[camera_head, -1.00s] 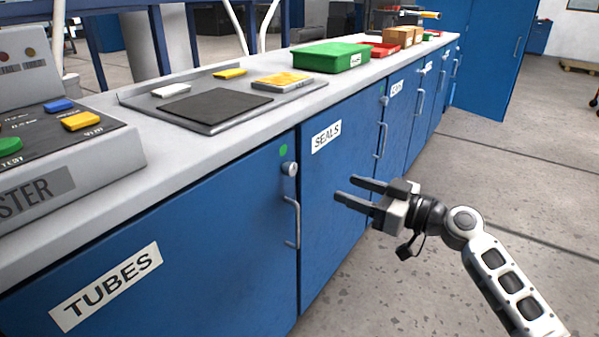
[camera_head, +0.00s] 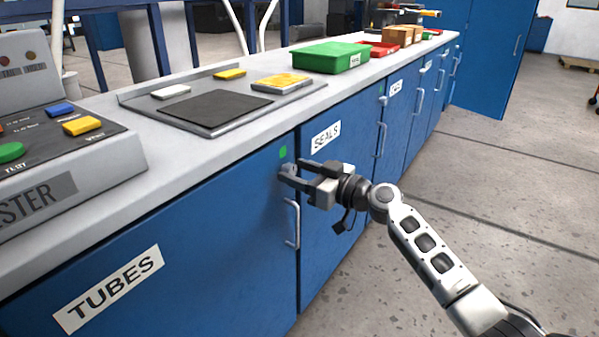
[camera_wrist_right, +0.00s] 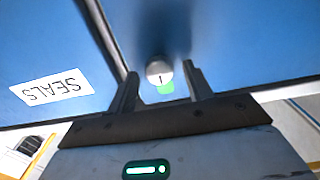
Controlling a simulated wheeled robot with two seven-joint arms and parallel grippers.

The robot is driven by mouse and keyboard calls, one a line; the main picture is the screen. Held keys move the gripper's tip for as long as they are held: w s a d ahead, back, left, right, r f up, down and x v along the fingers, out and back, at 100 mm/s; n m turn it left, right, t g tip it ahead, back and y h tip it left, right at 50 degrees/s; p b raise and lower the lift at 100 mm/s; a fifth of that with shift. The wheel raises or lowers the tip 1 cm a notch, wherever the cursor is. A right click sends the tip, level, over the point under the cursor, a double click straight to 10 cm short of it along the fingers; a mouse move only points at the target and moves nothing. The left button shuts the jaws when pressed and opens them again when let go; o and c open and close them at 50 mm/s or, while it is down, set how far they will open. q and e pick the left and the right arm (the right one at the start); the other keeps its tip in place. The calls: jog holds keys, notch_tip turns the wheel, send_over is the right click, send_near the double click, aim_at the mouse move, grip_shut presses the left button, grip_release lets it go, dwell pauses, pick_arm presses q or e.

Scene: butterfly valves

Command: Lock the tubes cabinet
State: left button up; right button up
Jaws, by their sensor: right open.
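The tubes cabinet (camera_head: 190,240) is the blue door at the left with a "TUBES" label (camera_head: 108,288); it looks closed. Its round lock knob (camera_wrist_right: 159,71) shows in the right wrist view, with a dark slot and a green mark (camera_wrist_right: 166,88) beside it. In the head view the green mark (camera_head: 283,152) sits above the knob, which my fingers partly hide. My right gripper (camera_head: 290,170) is open, its fingertips at the knob. In the right wrist view the gripper (camera_wrist_right: 162,85) has the knob between and just beyond its fingertips. The door handle (camera_head: 292,222) is below. My left gripper is not in view.
The seals cabinet (camera_head: 340,200) adjoins on the right, with more labelled doors beyond. The grey countertop (camera_head: 180,140) above holds a tester box (camera_head: 70,170), a black pad (camera_head: 214,107) and a green bin (camera_head: 330,57).

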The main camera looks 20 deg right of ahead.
jog(key=c, duration=1)
